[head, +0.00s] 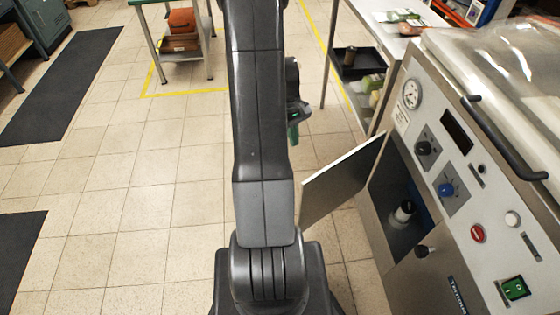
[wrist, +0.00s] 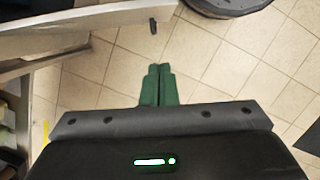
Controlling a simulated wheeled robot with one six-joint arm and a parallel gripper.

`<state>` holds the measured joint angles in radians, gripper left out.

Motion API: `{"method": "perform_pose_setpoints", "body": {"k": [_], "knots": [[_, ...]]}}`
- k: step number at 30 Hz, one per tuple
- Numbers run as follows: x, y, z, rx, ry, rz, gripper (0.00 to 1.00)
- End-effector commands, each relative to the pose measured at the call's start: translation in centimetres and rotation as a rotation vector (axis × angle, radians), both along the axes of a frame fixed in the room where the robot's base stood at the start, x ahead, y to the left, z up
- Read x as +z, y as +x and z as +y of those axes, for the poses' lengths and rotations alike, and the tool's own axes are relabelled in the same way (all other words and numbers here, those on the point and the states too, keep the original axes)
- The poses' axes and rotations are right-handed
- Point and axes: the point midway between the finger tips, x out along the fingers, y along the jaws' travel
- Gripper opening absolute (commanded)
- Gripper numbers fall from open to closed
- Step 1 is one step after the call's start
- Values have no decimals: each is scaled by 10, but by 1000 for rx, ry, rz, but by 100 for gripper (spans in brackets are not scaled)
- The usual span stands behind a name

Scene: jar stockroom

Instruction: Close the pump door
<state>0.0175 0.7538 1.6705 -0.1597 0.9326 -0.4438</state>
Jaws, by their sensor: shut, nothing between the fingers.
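My gripper (head: 293,134) is partly hidden behind my arm, beyond and left of the door. In the wrist view its green fingers (wrist: 158,72) are together and empty, with floor showing between the tips and the door. I see no contact with the door.
A white and black jar-like part (head: 404,211) sits inside the cabinet opening. A steel table (head: 375,35) with a lower shelf stands behind the cabinet. A bench (head: 180,52) is at the back. Tiled floor (head: 110,200) is clear on the left, with dark mats.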

Motion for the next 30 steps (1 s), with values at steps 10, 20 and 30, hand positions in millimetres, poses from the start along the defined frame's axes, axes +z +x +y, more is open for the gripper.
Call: {"method": "perform_pose_setpoints", "body": {"k": [10,20,30], "knots": [[-42,-10,-6,-2,0,7,0],[-97,-28,-16,-3,0,5,0],[-96,-55,-33,-2,0,0,0]]}}
